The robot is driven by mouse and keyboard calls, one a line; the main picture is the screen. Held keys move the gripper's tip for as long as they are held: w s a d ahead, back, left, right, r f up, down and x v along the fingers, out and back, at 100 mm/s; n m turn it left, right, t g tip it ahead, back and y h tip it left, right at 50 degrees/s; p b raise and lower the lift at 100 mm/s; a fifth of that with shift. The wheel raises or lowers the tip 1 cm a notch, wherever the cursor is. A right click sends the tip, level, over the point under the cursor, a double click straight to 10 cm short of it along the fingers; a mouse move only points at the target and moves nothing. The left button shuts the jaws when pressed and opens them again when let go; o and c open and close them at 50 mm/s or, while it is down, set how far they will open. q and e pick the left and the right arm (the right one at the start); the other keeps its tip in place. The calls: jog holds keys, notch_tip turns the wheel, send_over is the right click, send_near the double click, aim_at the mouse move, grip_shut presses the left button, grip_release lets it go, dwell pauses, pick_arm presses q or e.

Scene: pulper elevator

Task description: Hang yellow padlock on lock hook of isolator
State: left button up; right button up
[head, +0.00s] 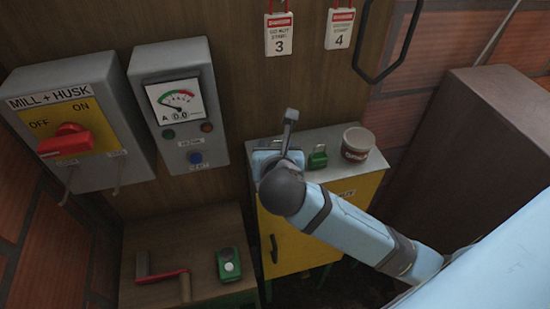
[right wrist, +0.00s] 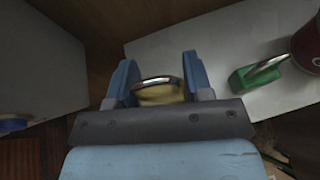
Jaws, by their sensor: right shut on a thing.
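My right gripper (right wrist: 160,80) is shut on a yellow padlock (right wrist: 160,95), whose metal shackle shows between the fingers in the right wrist view. In the head view the right gripper (head: 275,158) is over the yellow cabinet's left top, and the arm hides the padlock. The isolator (head: 85,115) is a grey wall box at the left, marked MILL + HUSK, with a red handle (head: 66,141) on a yellow OFF/ON plate. Thin metal hooks (head: 67,186) hang below it, well left of the gripper. My left gripper is not in view.
A green padlock (head: 318,157) and a cup (head: 357,144) stand on the cabinet top (head: 335,135). A meter box (head: 181,104) is between isolator and gripper. Below, a wooden table (head: 190,240) holds a crank (head: 160,273) and a green device (head: 230,264). Tags (head: 279,34) hang above.

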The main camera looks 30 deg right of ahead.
jog(key=shift+f, duration=1.65)
jog(key=shift+f, duration=0.1)
jog(key=o, duration=1.1)
jog(key=shift+c, duration=0.2)
jog(key=b+v, duration=0.1)
jog(key=v, duration=1.3)
jog(key=shift+w+f, duration=0.1)
